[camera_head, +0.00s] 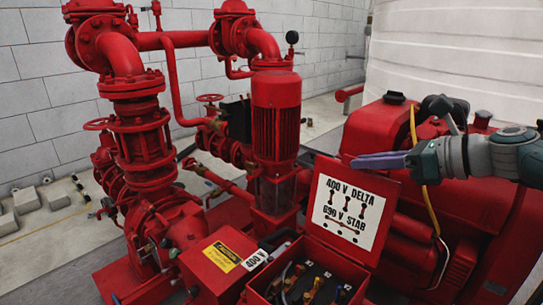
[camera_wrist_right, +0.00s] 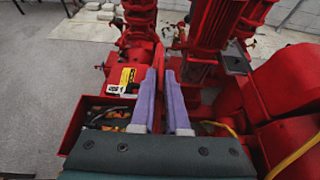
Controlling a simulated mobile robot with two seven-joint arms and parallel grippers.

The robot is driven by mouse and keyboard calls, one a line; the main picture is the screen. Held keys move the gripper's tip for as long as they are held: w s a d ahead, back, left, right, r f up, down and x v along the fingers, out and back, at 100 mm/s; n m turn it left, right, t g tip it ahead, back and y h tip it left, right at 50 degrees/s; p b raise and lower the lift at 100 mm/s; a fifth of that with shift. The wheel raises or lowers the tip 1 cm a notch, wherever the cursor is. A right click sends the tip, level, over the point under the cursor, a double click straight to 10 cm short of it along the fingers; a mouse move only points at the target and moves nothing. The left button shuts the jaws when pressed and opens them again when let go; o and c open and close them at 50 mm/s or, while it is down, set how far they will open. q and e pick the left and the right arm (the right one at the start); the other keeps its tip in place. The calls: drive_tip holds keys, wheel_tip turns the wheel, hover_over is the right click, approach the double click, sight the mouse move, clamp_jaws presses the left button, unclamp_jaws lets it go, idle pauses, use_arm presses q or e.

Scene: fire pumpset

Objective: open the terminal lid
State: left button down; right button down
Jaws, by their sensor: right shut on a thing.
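The terminal lid (camera_head: 348,208) is a red panel with a white "400 V DELTA" label on its inner face. It stands up from the back right side of the red terminal box (camera_head: 268,264), which is open at the top. Terminals and cables (camera_head: 310,284) show inside. My right gripper (camera_head: 358,161) reaches in from the right, its purple fingers at the lid's upper edge. In the right wrist view its fingers (camera_wrist_right: 161,78) are close together and shut on the lid, mostly hidden there. The open box (camera_wrist_right: 88,101) lies left of them. My left gripper is not in view.
A red box with a yellow label (camera_head: 222,256) sits left of the terminal box. The red vertical pump (camera_head: 276,125) stands behind, with large pipes at left. A red engine (camera_head: 400,205) with a yellow hose (camera_head: 432,211) is close behind my right gripper.

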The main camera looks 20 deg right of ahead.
drive_tip(key=shift+f, duration=0.15)
drive_tip(key=c, duration=1)
unclamp_jaws()
drive_tip(key=shift+o, duration=0.2)
drive_tip(key=p+v, duration=0.4)
drive_tip(key=v, duration=0.6)
drive_tip(key=shift+w+d, duration=0.1)
drive_tip(key=shift+d, duration=0.05)
